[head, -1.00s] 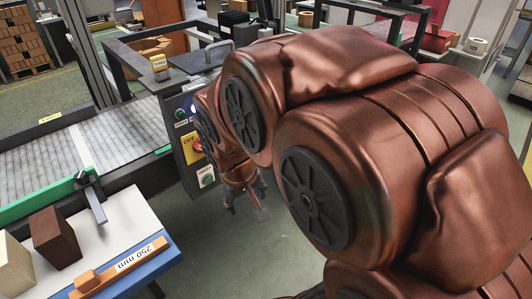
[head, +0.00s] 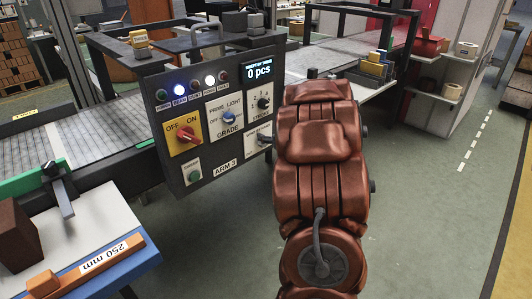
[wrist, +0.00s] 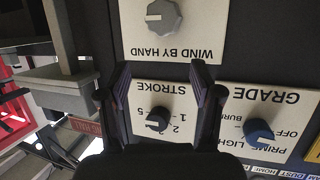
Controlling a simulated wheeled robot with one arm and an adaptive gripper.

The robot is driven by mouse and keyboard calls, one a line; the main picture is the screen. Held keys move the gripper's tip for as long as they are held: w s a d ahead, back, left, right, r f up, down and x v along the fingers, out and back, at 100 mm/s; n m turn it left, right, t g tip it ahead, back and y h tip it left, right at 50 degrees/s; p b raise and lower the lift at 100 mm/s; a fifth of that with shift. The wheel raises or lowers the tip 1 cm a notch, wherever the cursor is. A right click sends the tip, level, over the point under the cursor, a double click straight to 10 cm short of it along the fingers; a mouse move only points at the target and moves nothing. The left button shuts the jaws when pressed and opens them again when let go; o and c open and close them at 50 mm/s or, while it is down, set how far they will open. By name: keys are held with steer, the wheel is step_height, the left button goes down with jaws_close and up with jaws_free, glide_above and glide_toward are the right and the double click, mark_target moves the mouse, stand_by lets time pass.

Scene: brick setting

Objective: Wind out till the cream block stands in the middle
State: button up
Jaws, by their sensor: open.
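In the wrist view my gripper (wrist: 161,70) is open and empty. Its fingers point at the panel, with the STROKE plate between them. The grey WIND BY HAND knob (wrist: 163,15) is at the picture's top, just beyond the fingertips and apart from them. The panel shows upside down there. In the head view the control panel (head: 222,105) faces me, and the WIND BY HAND plate (head: 258,139) at its lower right is partly hidden by my arm. My gripper is hidden in that view. The cream block is out of view now.
The black STROKE knob (wrist: 157,120) and blue GRADE knob (wrist: 259,132) are close to my gripper. A red OFF/ON switch (head: 186,134) is at the panel's left. A brown block (head: 17,235) and an orange 250 mm bar (head: 85,270) lie lower left.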

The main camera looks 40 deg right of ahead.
steer(key=s+d+f+t+y+b, duration=0.1)
steer(key=s+f+t+y+b, duration=0.2)
steer(key=f, duration=0.3)
steer(key=w+t+b, duration=0.1)
steer(key=w, duration=0.5)
steer(key=shift+w+r+y, duration=0.15)
steer(key=shift+w+y, duration=0.15)
steer(key=shift+y, duration=0.1)
steer(key=shift+c, duration=0.2)
steer(key=c, duration=1)
steer(key=shift+d, duration=0.1)
steer(key=shift+c, duration=0.5)
